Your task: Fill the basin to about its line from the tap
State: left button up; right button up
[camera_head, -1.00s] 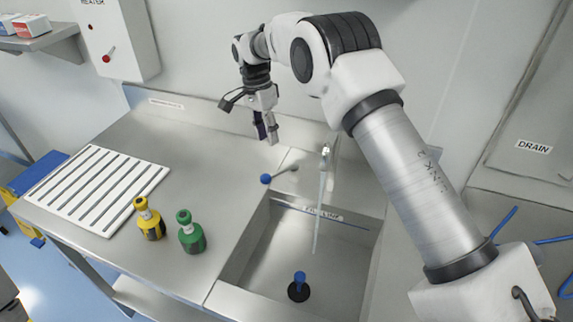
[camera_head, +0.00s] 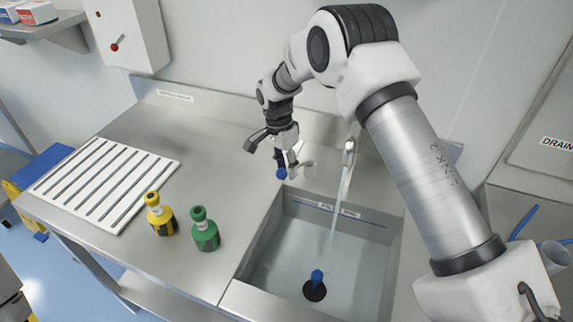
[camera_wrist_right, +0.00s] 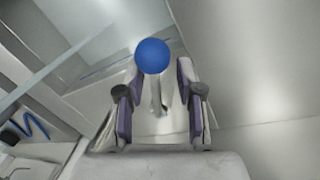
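The steel basin (camera_head: 268,225) holds clear water (camera_head: 355,270), its surface seemingly below the blue fill line (camera_head: 372,221) on the back wall. The tap (camera_head: 349,150) stands behind the basin, and a stream runs from it into the water. A black plug with a blue knob (camera_head: 316,284) sits on the basin floor. The tap's lever has a blue ball end (camera_head: 281,173), also in the right wrist view (camera_wrist_right: 152,56). My right gripper (camera_head: 287,163) is open at the ball, which shows by its fingertips (camera_wrist_right: 158,75); contact is unclear. My left gripper is not in view.
A yellow bottle (camera_head: 160,218) and a green bottle (camera_head: 205,233) stand left of the basin. A white slotted rack (camera_head: 105,185) lies on the counter further left. A heater box (camera_head: 128,35) hangs on the wall. The counter behind the bottles is clear.

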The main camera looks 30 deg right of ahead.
jog(key=shift+s+r, duration=0.1)
jog(key=shift+s+d+r, duration=0.1)
jog(key=shift+s+d, duration=0.15)
grip_shut()
jog(key=shift+w, duration=0.1)
jog(key=shift+s+d+f+n+h+p, duration=0.15)
jog(key=shift+s+d+n+p, duration=0.15)
jog(key=shift+s+n, duration=0.5)
jog(key=shift+s+d+n+h+p, duration=0.25)
jog(key=shift+s+n, duration=0.2)
jog(key=shift+n, duration=0.6)
jog(key=shift+s+d+f+n+h+p, duration=0.1)
jog(key=shift+s+d+n+p, duration=0.2)
jog(key=shift+s+n, duration=0.5)
jog(key=shift+w+a+n, duration=0.1)
jog(key=shift+w+n, duration=0.05)
jog(key=shift+n, duration=0.1)
grip_release()
jog(key=shift+r+t, duration=0.1)
jog(key=shift+t, duration=0.2)
